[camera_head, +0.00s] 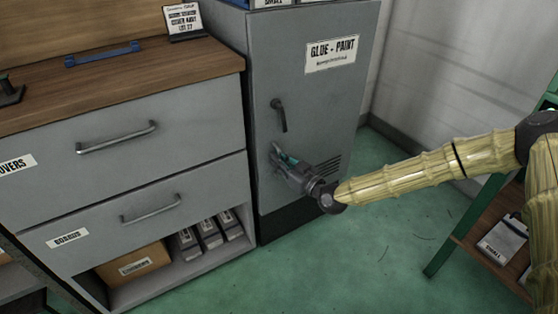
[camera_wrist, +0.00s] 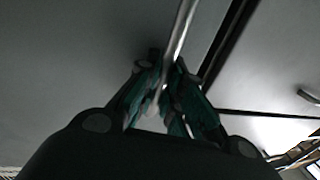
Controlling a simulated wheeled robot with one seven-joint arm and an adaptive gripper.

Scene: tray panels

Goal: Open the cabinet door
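The grey cabinet door (camera_head: 315,110) carries a "GLUE - PAINT" label (camera_head: 331,54) and sits closed, flush with its frame. A dark lever-shaped handle (camera_head: 279,115) hangs on the door's left side. My gripper (camera_head: 279,155) is at the door's left part, just below that lever. In the wrist view a thin metal bar, the handle (camera_wrist: 181,25), runs down between my fingertips (camera_wrist: 168,65). The green-padded fingers are drawn close together around the bar and look shut on it.
Left of the cabinet stands a drawer unit with two bar handles (camera_head: 118,138) and an open shelf holding a cardboard box (camera_head: 133,265). A green-framed shelf (camera_head: 468,222) stands at the right. The green floor (camera_head: 370,255) before the door is clear apart from my arm above it.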

